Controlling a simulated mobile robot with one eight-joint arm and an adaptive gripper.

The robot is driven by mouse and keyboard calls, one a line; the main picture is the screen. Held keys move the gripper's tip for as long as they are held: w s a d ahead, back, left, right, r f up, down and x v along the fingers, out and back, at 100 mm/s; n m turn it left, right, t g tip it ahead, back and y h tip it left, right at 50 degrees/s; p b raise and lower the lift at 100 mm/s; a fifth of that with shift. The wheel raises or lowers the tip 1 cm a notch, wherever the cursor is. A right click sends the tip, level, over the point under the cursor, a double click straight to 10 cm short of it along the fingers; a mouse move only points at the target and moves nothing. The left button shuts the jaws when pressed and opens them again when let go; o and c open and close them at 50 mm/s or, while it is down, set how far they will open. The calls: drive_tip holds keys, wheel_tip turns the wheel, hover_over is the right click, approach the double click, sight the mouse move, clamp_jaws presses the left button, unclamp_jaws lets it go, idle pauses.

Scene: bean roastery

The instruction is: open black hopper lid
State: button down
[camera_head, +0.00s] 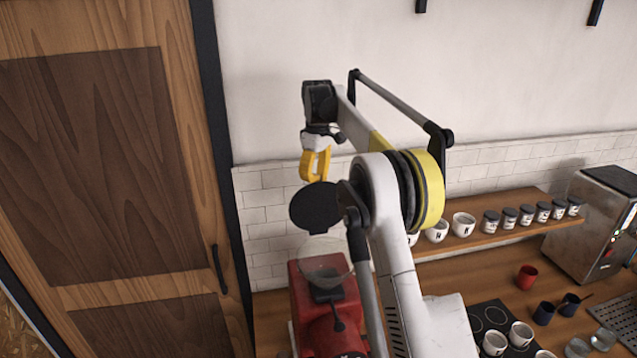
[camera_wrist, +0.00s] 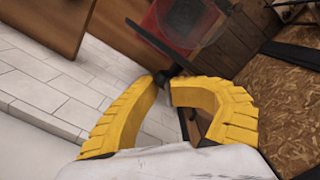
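The black hopper lid (camera_head: 315,207) is a round disc that stands raised and steeply tilted above the clear hopper (camera_head: 325,262) of the red grinder (camera_head: 318,318). The hopper's mouth looks uncovered. My gripper (camera_head: 315,178) has yellow fingers and is at the lid's upper edge. In the wrist view the fingertips (camera_wrist: 162,84) come together on a dark bit at the lid's edge, and the lid (camera_wrist: 152,42) shows nearly edge-on beyond them. The exact contact is small and partly hidden by the fingers.
A wooden door (camera_head: 110,170) is at the left. A shelf (camera_head: 490,238) with cups and jars runs along the tiled wall at the right. A coffee machine (camera_head: 590,225) and several cups stand on the counter at the right. The wall above my gripper is clear.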

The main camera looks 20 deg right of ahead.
drive_tip(key=shift+f, duration=0.15)
drive_tip(key=c, duration=1.1)
unclamp_jaws()
drive_tip(key=shift+s+d, duration=0.1)
drive_tip(key=shift+d, duration=0.1)
drive_tip(key=shift+o, duration=0.2)
wheel_tip(320, 180, up, 7)
drive_tip(key=w+a, duration=0.1)
drive_tip(key=shift+a, duration=0.4)
drive_tip(key=shift+c, duration=0.6)
